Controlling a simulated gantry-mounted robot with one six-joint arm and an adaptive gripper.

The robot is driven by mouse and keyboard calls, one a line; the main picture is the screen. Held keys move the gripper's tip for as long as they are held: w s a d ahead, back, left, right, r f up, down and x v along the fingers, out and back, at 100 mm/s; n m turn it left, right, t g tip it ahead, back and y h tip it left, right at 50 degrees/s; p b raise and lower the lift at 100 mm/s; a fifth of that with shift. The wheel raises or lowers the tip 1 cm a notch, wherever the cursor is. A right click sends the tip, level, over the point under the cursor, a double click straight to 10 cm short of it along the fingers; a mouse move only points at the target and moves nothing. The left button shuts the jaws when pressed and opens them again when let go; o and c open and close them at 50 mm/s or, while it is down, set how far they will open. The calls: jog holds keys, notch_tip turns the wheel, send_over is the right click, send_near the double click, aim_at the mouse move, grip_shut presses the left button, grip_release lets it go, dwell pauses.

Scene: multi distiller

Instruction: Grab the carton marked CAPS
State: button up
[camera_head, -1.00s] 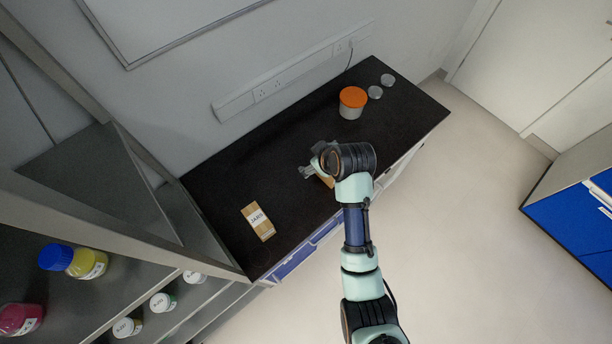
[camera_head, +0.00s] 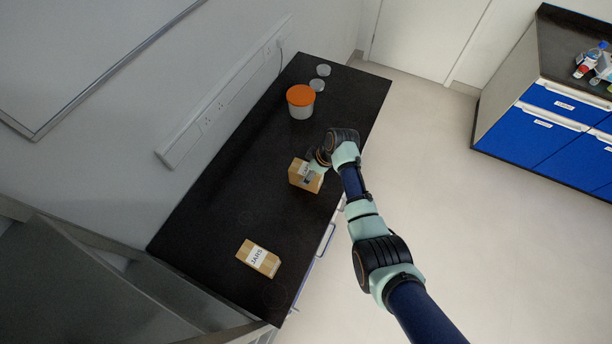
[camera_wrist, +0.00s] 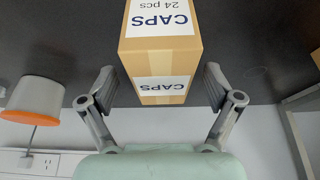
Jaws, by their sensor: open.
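The CAPS carton (camera_wrist: 158,62) is a brown cardboard box with white labels reading CAPS. In the wrist view it stands upper middle, with its near end between the two fingers of my gripper (camera_wrist: 160,92). The fingers are open, one on each side, with gaps showing between them and the box. In the head view the carton (camera_head: 304,177) sits on the black bench top (camera_head: 235,190). My gripper (camera_head: 313,172) is at its upper right side and hides part of it.
A carton marked JARS (camera_head: 258,258) lies nearer on the bench. A white tub with an orange lid (camera_head: 301,101) and two small clear round dishes (camera_head: 317,85) stand at the far end. A wall socket rail (camera_head: 215,110) runs behind the bench.

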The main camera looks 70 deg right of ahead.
jog(key=shift+b+x, duration=0.3)
jog(key=shift+x, duration=1.05)
jog(key=shift+f, duration=0.25)
jog(key=c, duration=1.4)
jog(key=shift+o, duration=0.2)
jog(key=shift+w+r, duration=0.1)
jog(key=shift+r, duration=0.45)
notch_tip(320, 180, up, 20)
jog(key=p, duration=0.2)
jog(key=shift+f, duration=0.25)
